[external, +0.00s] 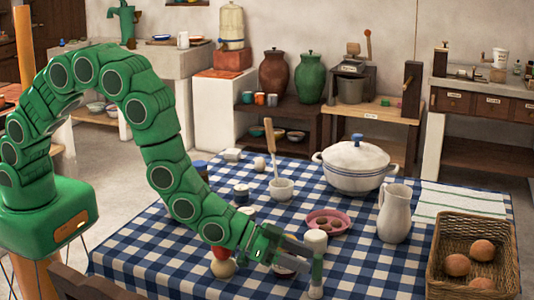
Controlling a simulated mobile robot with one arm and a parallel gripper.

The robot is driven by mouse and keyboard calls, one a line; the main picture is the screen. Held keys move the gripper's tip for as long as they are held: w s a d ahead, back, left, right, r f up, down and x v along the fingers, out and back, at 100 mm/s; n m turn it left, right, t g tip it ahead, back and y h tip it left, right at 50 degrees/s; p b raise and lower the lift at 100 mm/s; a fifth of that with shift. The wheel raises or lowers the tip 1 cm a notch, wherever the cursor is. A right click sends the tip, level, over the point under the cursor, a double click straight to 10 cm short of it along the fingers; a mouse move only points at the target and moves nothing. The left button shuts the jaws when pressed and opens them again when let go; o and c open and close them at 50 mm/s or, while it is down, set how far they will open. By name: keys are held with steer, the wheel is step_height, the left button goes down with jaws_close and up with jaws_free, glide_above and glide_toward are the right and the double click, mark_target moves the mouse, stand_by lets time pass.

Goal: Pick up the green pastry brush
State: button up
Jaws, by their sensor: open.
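My gripper (296,256) is low over the front of the blue checked tablecloth (190,270), with its grey fingers pointing right. Its jaws are open. A slim upright pale green piece with a whitish lower end (316,278) shows at the fingertips. It may be the green pastry brush or part of my gripper; I cannot tell which. I see no other clear green brush on the table. A dark red-rimmed item (284,271) under the fingers is mostly hidden.
A white jar (315,241) stands close behind the fingertips, near a pink plate (340,214). A white pitcher (394,214), a lidded pot (355,168) and a wicker basket (440,258) stand to the right. A white cup (281,189) holds a wooden-handled tool. Bare cloth lies between gripper and basket.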

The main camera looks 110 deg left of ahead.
mark_target(320, 279)
steer(key=shift+w+r+x, duration=0.1)
steer(key=shift+r+x, duration=0.1)
steer(key=shift+x, duration=0.65)
steer(key=shift+w+r+x, duration=0.1)
steer(key=shift+r+x, duration=0.05)
steer(key=shift+x, duration=0.65)
steer(key=shift+r+x, duration=0.2)
steer(key=shift+x, duration=0.65)
steer(key=shift+w+f, duration=0.25)
steer(key=shift+w, duration=0.15)
steer(key=shift+c, duration=0.4)
jaws_close()
